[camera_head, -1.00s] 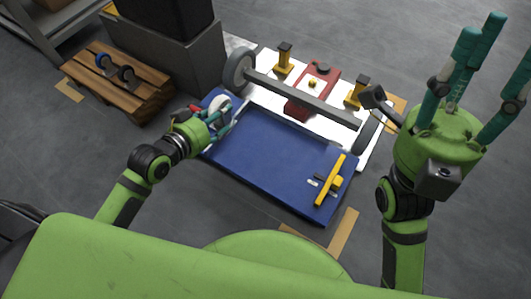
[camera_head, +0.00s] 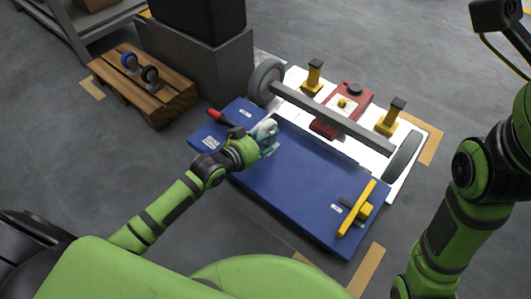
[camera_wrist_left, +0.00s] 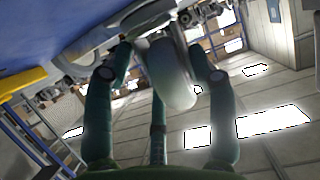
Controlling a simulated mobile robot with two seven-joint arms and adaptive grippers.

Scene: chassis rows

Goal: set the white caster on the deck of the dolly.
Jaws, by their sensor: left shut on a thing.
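The white caster (camera_head: 267,127) is in my left gripper (camera_head: 264,141), over the left part of the blue dolly deck (camera_head: 290,185). In the left wrist view the caster's pale wheel (camera_wrist_left: 172,78) sits between the teal fingers of my left gripper (camera_wrist_left: 160,75), which are shut on it. The fingers hide part of it in the head view, and I cannot tell whether it touches the deck. A strip of the blue deck (camera_wrist_left: 60,30) shows at the wrist view's upper left. My right arm is at the right edge; its fingers are out of frame.
A yellow handle (camera_head: 356,208) is on the deck's right end, a red-handled tool (camera_head: 215,115) at its left. Behind lies a wheeled axle (camera_head: 335,120) with yellow posts and a red part (camera_head: 345,105). A wooden pallet (camera_head: 150,90) with two casters stands left.

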